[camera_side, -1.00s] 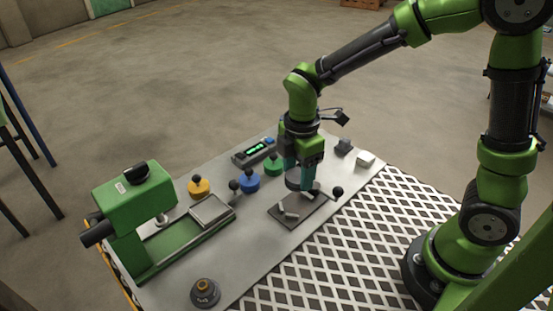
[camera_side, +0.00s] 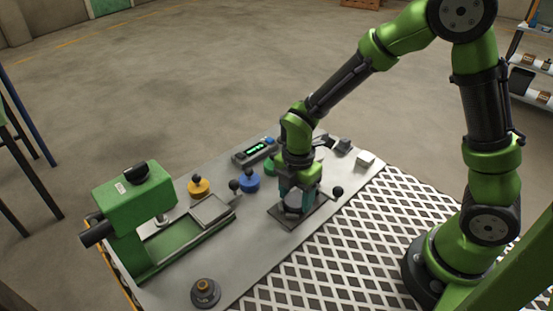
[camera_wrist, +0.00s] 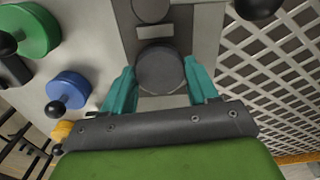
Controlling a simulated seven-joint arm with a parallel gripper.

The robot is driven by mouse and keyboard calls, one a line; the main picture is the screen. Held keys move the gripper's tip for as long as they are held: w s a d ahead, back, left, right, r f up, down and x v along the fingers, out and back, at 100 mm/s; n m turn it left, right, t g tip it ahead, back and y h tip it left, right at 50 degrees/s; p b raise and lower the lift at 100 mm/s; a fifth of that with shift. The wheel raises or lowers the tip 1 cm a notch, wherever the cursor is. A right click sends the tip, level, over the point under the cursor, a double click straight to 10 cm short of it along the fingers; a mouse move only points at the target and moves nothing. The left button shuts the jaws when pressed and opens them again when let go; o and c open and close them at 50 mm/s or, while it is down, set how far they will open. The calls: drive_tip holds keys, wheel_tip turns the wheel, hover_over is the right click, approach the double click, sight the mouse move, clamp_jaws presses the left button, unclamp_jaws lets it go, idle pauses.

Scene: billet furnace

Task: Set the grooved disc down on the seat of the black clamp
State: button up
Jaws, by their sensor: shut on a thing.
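The grooved disc (camera_wrist: 160,68) is dark grey and round, and lies between the two teal fingers of my gripper (camera_wrist: 160,88) in the wrist view. My gripper (camera_side: 292,206) is shut on the disc, low over the black clamp (camera_side: 318,215) in the side view. The clamp is a flat dark plate with a black ball knob (camera_side: 337,191) by its right corner. Its plate (camera_wrist: 207,25) shows beyond the disc in the wrist view. The fingers and disc hide the seat, so I cannot tell whether the disc touches it.
A green machine (camera_side: 135,205) stands at the left of the table. Yellow (camera_side: 198,187), blue (camera_side: 249,181) and green (camera_wrist: 30,28) knobbed pieces stand behind the clamp. A dark round piece (camera_side: 205,292) sits at the front. Bare table lies between it and the clamp.

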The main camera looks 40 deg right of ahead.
sight(296, 199)
drive_tip(key=shift+f, duration=0.15)
drive_tip(key=o, duration=1.4)
wheel_tip(296, 199, up, 12)
drive_tip(key=s+d+r+m+t, duration=0.1)
drive_tip(key=s+r+m+t, duration=0.1)
drive_tip(key=m, duration=0.5)
drive_tip(key=s+d+r+m+t+y, duration=0.1)
drive_tip(key=s+r+m, duration=0.3)
drive_tip(key=m, duration=0.4)
drive_tip(key=s+d+r+m+t+y, duration=0.1)
drive_tip(key=s+r+m+t, duration=0.3)
drive_tip(key=m, duration=0.4)
drive_tip(key=shift+s+d, duration=0.25)
drive_tip(key=shift+d, duration=0.65)
